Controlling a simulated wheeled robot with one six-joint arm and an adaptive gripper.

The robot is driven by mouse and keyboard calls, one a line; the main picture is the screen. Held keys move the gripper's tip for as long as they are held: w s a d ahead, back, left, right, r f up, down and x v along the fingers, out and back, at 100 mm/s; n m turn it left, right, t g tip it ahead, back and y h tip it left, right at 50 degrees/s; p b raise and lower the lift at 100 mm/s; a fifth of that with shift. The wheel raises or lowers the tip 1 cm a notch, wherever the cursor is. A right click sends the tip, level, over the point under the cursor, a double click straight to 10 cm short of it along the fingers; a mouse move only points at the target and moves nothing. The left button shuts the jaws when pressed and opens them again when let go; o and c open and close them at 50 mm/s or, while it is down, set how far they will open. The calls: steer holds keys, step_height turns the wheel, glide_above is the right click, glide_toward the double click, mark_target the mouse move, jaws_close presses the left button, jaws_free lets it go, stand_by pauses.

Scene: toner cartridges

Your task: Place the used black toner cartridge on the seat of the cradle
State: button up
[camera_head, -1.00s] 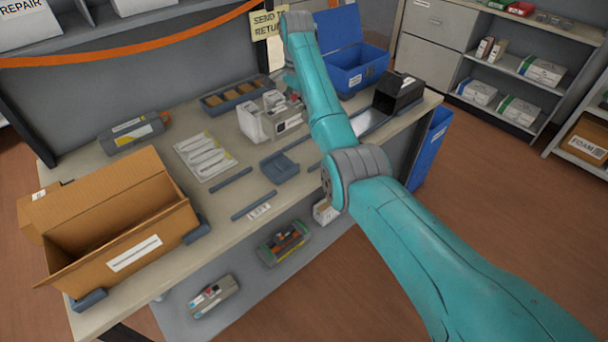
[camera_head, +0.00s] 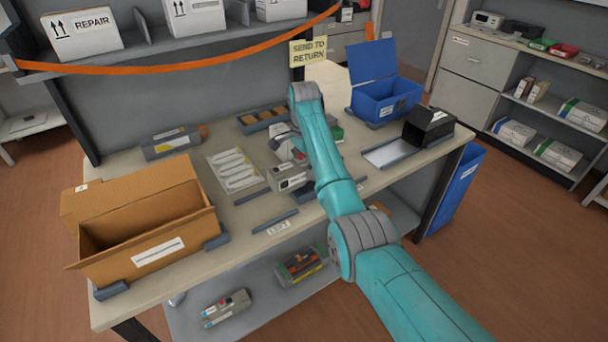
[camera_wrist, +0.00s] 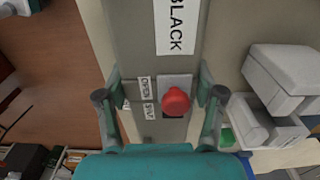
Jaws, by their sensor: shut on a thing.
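A grey cartridge (camera_wrist: 140,40) with a white BLACK label and a red knob (camera_wrist: 175,101) fills the middle of the wrist view. My gripper (camera_wrist: 162,97) is shut on it, one finger on each side. In the head view the cartridge (camera_head: 291,178) is at the worktable's middle, below the end of my arm. The blue-grey cradle is mostly hidden behind the cartridge and my arm, so I cannot tell whether the cartridge touches its seat.
An open cardboard box (camera_head: 158,247) stands at the table's left. A white sheet (camera_head: 237,170) and a dark rail (camera_head: 275,221) lie nearby. A blue bin (camera_head: 388,104) and a black box (camera_head: 428,127) are at the right. Other cartridges (camera_head: 302,267) lie on the lower shelf.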

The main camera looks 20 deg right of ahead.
steer(key=shift+f, duration=1.75)
steer(key=shift+f, duration=0.1)
steer(key=o, duration=1.5)
steer(key=shift+f, duration=0.1)
